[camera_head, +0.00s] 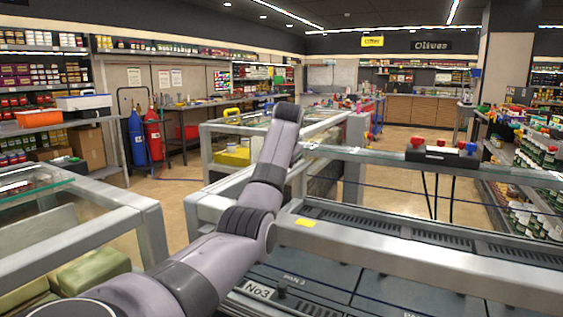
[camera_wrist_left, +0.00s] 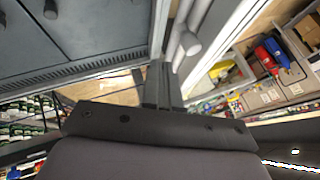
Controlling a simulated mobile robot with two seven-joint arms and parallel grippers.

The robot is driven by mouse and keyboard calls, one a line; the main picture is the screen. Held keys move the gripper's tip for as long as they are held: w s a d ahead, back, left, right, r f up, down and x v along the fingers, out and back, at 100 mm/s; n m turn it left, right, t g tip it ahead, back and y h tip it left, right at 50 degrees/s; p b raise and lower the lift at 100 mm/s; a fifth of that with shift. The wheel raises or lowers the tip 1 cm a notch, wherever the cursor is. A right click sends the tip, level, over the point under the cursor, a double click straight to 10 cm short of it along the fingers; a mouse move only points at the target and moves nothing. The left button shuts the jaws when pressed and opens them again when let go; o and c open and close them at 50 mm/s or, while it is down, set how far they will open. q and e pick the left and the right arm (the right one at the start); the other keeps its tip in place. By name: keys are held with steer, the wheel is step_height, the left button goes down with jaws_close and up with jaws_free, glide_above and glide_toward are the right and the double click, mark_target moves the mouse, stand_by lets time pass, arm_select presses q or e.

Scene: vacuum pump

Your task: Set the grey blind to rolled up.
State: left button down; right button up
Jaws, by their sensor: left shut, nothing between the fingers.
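No grey blind can be told apart for sure in either view. A grey cabinet with a light grey rail (camera_head: 420,262) and dark panels (camera_head: 330,291) stands in front of me; I cannot tell whether any part of it is the blind. My left arm comes in from the lower left of the head view, over the cabinet's left end; its fingers are not visible there. In the left wrist view my left gripper (camera_wrist_left: 158,72) is shut and empty. Near its tips is a light grey round-ended bar (camera_wrist_left: 190,43). My right gripper is out of view.
A glass-topped case (camera_head: 130,215) stands at the left. Stocked shelves (camera_head: 535,165) line the right. Blue (camera_head: 137,138) and red (camera_head: 152,135) cylinders stand farther back. Open floor (camera_head: 405,195) lies behind the cabinet.

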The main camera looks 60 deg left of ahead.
arm_select(q)
steer(key=shift+v, duration=1.5)
steer(key=shift+f, duration=0.1)
